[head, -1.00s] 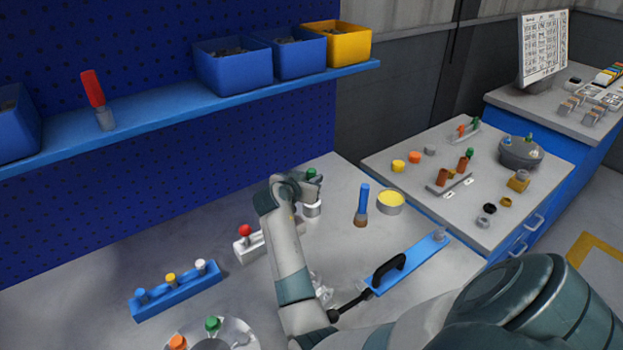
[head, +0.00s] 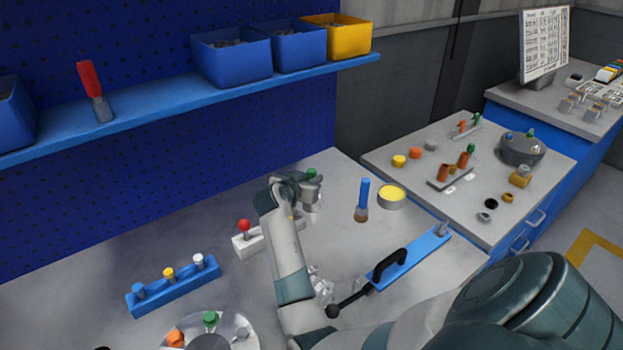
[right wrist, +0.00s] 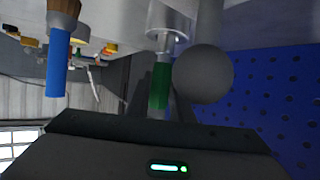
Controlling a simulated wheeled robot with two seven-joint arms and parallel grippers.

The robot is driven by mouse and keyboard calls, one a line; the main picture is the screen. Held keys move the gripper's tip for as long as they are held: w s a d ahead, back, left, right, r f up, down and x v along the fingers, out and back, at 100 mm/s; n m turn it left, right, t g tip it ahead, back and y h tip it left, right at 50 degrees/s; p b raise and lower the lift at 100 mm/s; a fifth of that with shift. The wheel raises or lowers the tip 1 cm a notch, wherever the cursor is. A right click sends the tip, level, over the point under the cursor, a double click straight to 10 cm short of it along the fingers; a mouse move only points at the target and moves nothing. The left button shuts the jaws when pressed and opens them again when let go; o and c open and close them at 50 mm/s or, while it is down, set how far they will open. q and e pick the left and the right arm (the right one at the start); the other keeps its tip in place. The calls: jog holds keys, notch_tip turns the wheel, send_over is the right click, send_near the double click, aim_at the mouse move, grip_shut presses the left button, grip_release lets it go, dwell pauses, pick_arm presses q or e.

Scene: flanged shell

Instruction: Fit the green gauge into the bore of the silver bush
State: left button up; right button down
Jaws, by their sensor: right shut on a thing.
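The green gauge (right wrist: 160,85) is in the right wrist view, with its green grip toward my right gripper and a paler metal part beyond it. Its green top (head: 311,174) also shows in the head view. My right gripper (head: 310,184) is shut on the gauge. The silver bush (right wrist: 172,20) is at the top of the right wrist view, in line with the gauge; a small part of it (head: 312,206) shows under the gripper in the head view. I cannot tell whether or how deep the gauge is in the bore. My left gripper is not in view.
A white block with a red knob (head: 244,226) stands left of my right forearm. A blue-handled brush (head: 363,198) and a yellow-topped tin (head: 391,197) stand to the right. A blue plate with a black handle (head: 416,258) lies in front. A blue rack (head: 174,289) is at left.

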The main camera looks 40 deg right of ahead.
jog(key=shift+f+b, duration=0.5)
jog(key=shift+f, duration=0.15)
jog(key=shift+f, duration=0.1)
jog(key=shift+s+d+f+b, duration=0.15)
jog(key=shift+d+f+b, duration=0.15)
jog(key=shift+f+b, duration=0.35)
jog(key=shift+r, duration=0.1)
jog(key=shift+r+p, duration=0.4)
jog(key=shift+r, duration=0.05)
jog(key=shift+a+r+p, duration=0.15)
jog(key=shift+r+p, duration=0.25)
jog(key=shift+r, duration=0.3)
jog(key=shift+a+r+p, duration=0.1)
jog(key=shift+r+p, duration=0.7)
jog(key=shift+r, duration=0.25)
jog(key=shift+b, duration=0.35)
dwell(0.5)
